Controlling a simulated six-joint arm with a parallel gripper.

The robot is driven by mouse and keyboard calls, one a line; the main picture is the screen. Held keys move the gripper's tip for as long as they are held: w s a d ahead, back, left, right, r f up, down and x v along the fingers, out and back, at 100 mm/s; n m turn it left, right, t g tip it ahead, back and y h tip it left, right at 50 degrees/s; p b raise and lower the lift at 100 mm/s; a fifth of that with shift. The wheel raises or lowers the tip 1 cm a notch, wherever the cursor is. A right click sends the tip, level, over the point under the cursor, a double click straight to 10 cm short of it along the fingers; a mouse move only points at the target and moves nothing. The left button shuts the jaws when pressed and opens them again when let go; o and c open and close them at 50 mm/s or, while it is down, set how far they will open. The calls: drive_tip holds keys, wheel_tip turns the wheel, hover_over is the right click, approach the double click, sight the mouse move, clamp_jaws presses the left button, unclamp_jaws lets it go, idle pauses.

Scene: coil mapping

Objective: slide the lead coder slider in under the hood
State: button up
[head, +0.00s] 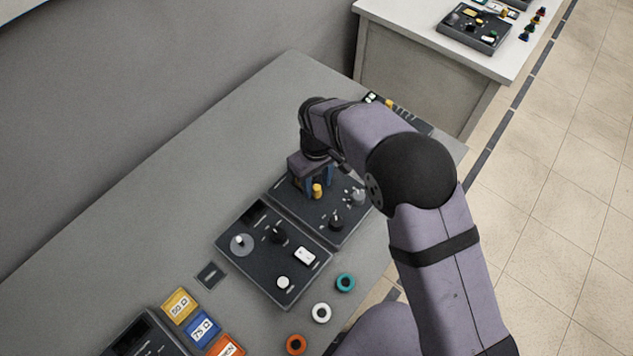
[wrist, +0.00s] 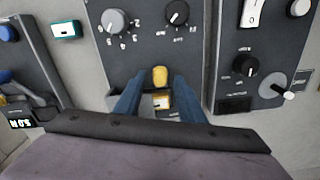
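A dark panel (head: 345,235) lies on the grey bench under my gripper. A yellow knob (head: 317,190), which looks like the slider's handle, stands on it; in the wrist view the yellow knob (wrist: 160,76) is upright near the panel's near edge. A yellow-framed piece (wrist: 161,101) sits just below it in the picture. My gripper (head: 313,186) points down over the panel. In the wrist view its blue fingers (wrist: 159,88) stand on either side of the knob, apart, with gaps beside it. The hood cannot be made out clearly; the fingers and gripper body hide part of that area.
The same panel carries a grey dial (wrist: 115,21) and a black knob (wrist: 177,13). A second panel (head: 240,268) with a disc, knob and switch lies beside it. Coloured rings (head: 345,283) and label tiles (head: 178,305) lie nearer. The bench's left side is bare.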

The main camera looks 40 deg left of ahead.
sight(317, 188)
drive_tip(key=shift+r+b, duration=1.2)
drive_tip(key=shift+r, duration=2.45)
drive_tip(key=shift+d+f, duration=0.1)
drive_tip(key=shift+f, duration=0.55)
drive_tip(key=shift+f+p, duration=1.1)
drive_tip(key=shift+f, duration=2.5)
clamp_jaws()
